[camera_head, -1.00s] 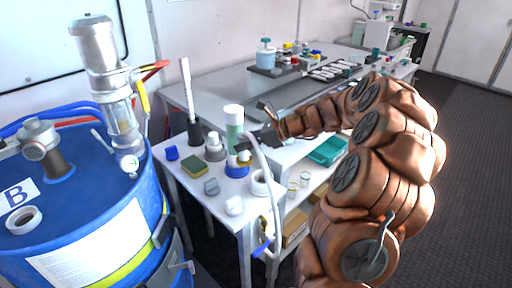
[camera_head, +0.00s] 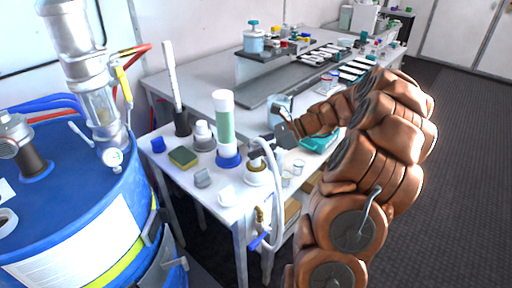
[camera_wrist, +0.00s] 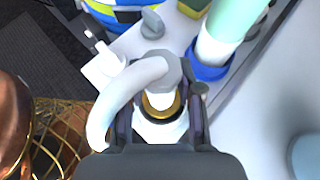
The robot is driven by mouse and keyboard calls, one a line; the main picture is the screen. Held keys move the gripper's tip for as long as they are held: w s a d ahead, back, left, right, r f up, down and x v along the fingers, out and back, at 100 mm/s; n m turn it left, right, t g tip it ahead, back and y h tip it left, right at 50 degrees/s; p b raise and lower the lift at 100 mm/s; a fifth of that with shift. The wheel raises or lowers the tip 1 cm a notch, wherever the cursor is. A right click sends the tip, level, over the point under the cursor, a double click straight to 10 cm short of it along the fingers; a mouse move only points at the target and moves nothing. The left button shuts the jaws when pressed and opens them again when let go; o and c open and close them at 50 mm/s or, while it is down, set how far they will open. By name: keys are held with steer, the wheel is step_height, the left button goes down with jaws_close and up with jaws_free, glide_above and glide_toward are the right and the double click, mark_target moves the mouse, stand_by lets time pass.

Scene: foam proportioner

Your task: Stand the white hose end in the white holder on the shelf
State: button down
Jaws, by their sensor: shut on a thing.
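The white hose (camera_head: 275,195) arches up from the front of the shelf to my gripper (camera_head: 264,148). In the wrist view my gripper (camera_wrist: 160,100) is shut on the white hose end (camera_wrist: 160,92), which points down between the fingers. The white holder (camera_head: 257,178) stands on the shelf below my gripper. In the wrist view the holder (camera_wrist: 158,132) and a brass-coloured ring lie directly under the hose end. The tip is hidden, so I cannot tell whether it is inside the holder or just above it.
A tall green-and-white cylinder on a blue base (camera_head: 224,130) stands close to the left of the holder. A sponge (camera_head: 183,157), a grey knob (camera_head: 203,178) and a white fitting (camera_head: 228,196) share the shelf. A blue drum (camera_head: 80,215) stands left.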

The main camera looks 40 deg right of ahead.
steer(key=shift+f+b, duration=0.75)
steer(key=shift+f, duration=0.5)
steer(key=shift+d+r+p, duration=0.1)
steer(key=shift+p, duration=0.8)
steer(key=shift+f, duration=0.7)
stand_by(0.7)
steer(key=c, duration=1)
jaws_free()
steer(key=shift+c, duration=0.2)
steer(key=p+v, duration=0.5)
steer(key=v, duration=0.6)
steer(key=shift+s, duration=0.1)
